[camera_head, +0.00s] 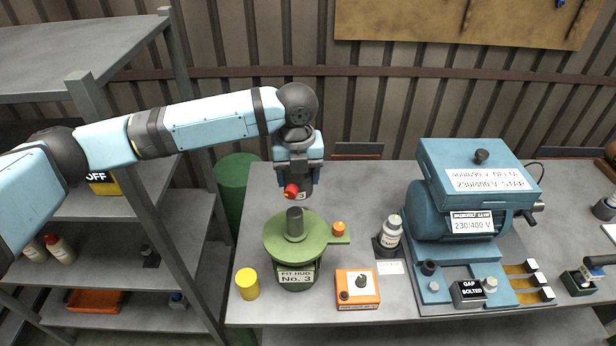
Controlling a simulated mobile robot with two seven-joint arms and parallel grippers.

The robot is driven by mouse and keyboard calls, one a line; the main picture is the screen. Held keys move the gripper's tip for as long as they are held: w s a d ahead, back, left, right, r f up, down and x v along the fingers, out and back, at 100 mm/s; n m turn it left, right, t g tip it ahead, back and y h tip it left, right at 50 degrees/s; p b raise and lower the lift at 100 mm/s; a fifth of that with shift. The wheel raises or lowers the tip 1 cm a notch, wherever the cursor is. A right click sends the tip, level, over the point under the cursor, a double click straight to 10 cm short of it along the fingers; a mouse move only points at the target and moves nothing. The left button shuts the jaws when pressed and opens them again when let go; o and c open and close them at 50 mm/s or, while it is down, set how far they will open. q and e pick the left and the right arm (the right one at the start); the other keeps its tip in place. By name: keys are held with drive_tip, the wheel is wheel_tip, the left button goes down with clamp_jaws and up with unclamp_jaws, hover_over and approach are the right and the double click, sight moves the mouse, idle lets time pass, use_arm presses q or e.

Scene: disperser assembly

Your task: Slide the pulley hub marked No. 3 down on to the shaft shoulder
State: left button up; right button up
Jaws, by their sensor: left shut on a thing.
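My left gripper (297,184) points down and is shut on a small dark part with a red piece (291,191) and a white tag. This seems to be the pulley hub, but its marking is too small to read. It is held above the dark shaft (295,221), apart from it. The shaft stands upright in the middle of a round green stand (275,240). The stand's front label (296,278) reads "FIT HUB No. 3". The shaft shoulder cannot be made out clearly. My right gripper is not in view.
A yellow cylinder (247,284) and an orange box (358,289) with dark knobs stand in front of the stand. A small orange knob (339,229) is on its side arm. A white bottle (391,231) and a blue motor (460,222) are at right. Grey shelves (135,206) stand at left.

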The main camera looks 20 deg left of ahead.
use_arm(q)
drive_tip(key=shift+s+a+f, duration=0.25)
drive_tip(key=shift+s+a, duration=0.05)
drive_tip(key=shift+s, duration=0.15)
drive_tip(key=shift+f+b, duration=0.55)
drive_tip(key=shift+f, duration=1.6)
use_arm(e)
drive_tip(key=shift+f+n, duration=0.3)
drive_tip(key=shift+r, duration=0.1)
use_arm(q)
drive_tip(key=shift+p, duration=0.3)
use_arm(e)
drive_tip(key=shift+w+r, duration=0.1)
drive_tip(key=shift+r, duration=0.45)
